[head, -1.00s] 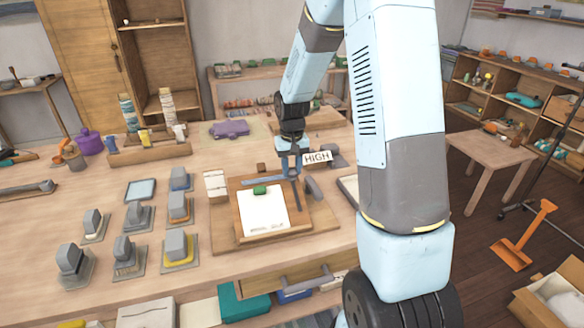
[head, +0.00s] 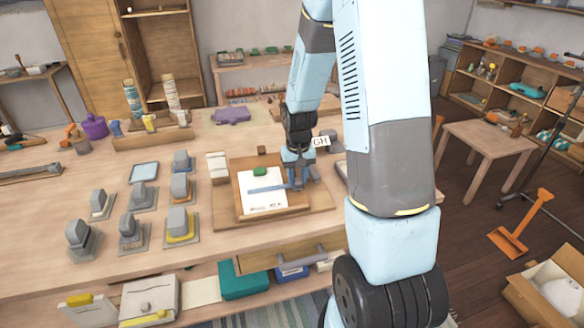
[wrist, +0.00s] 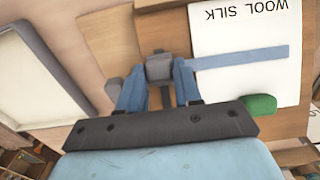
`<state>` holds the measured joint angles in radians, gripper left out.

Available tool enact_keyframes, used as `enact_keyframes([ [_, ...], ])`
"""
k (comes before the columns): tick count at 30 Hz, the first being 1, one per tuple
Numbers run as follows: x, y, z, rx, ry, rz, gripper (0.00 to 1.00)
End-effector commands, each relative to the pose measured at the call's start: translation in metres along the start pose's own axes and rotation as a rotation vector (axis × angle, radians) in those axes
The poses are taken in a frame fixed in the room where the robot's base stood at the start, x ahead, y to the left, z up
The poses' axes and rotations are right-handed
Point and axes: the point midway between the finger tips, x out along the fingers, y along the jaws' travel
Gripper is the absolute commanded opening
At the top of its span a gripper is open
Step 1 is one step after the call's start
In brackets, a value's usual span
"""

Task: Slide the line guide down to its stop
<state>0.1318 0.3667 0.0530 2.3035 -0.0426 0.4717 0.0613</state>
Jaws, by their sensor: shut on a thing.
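The line guide is a thin blue bar (head: 268,189) lying across the upper part of a white sheet (head: 263,203) on a wooden board (head: 239,206), below the green clip (head: 260,171). In the wrist view the bar (wrist: 240,57) runs right from a grey block (wrist: 159,67), between the green clip (wrist: 258,106) and the printed words WOOL SILK. My gripper (head: 297,184) is at the board's right edge. In the wrist view my gripper (wrist: 160,82) is shut on the grey block at the guide's end. The stop cannot be made out.
Several grey-handled blocks (head: 130,228) stand on the table left of the board. A pale stack (head: 217,166) stands at the board's upper left. A framed tray (wrist: 40,75) lies beside the board. A drawer handle (head: 302,258) sticks out below the table's front edge.

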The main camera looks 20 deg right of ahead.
Motion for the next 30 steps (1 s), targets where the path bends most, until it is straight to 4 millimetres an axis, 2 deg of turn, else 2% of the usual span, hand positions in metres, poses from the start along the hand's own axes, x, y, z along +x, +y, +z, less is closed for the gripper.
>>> enact_keyframes([
  [11, 0.0041, -0.0006, 0.0046, -0.001, -0.005, -0.001, 0.00],
  [12, 0.0042, -0.0003, 0.0048, -0.001, -0.006, -0.001, 0.37],
  [18, 0.0038, 0.0023, 0.0042, 0.004, -0.005, -0.001, 0.57],
  [19, 0.0036, 0.0025, 0.0040, 0.004, -0.004, -0.001, 0.59],
  [30, -0.0036, 0.0038, 0.0024, 0.007, 0.000, 0.000, 0.60],
])
